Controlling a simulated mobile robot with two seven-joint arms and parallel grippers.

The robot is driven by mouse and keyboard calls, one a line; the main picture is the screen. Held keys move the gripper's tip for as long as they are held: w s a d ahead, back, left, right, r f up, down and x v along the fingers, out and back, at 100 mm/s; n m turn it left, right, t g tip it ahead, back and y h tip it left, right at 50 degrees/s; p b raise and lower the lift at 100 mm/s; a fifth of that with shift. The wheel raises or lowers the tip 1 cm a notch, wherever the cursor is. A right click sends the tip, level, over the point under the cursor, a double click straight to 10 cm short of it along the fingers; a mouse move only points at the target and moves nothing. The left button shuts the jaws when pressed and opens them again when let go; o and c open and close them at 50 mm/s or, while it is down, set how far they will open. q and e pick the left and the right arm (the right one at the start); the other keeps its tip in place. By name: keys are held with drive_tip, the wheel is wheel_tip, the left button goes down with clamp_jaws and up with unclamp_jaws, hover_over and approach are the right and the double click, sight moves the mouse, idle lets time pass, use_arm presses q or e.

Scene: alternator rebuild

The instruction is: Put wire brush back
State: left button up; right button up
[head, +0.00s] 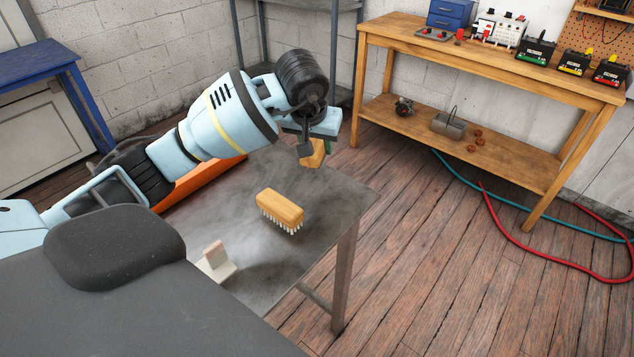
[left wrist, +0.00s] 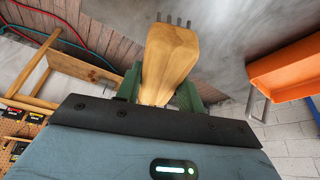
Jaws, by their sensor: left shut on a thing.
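My left gripper (head: 312,142) is over the far end of the grey metal table (head: 335,195). It is shut on a wooden piece, which I take to be the wire brush (head: 313,158). In the left wrist view the wire brush (left wrist: 170,55) sticks out between the green fingers (left wrist: 158,92), with a few thin grey pins at its far end. The rest of its bristles is hidden. Another wooden brush (head: 280,206) with pale bristles lies bristles down on the table, nearer the camera and apart from the gripper. My right gripper is not in view.
An orange bin (head: 203,182) is partly behind my left arm; it also shows in the left wrist view (left wrist: 285,72). A small pale block with a pinkish top (head: 215,258) is on the near table. A wooden bench (head: 480,75) stands at the right. Hoses (head: 525,240) lie on the floor.

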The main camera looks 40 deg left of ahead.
use_arm(q)
drive_tip(key=shift+f, duration=4.3)
drive_tip(key=shift+f, duration=0.1)
drive_tip(key=shift+f, duration=0.15)
drive_tip(key=o, duration=0.9)
drive_tip(key=shift+r, duration=0.2)
drive_tip(key=shift+r, duration=0.3)
drive_tip(key=v, duration=1.1)
drive_tip(key=shift+s+d+r+p, duration=0.1)
drive_tip(key=shift+s+r+p, duration=0.1)
drive_tip(key=shift+p, duration=0.2)
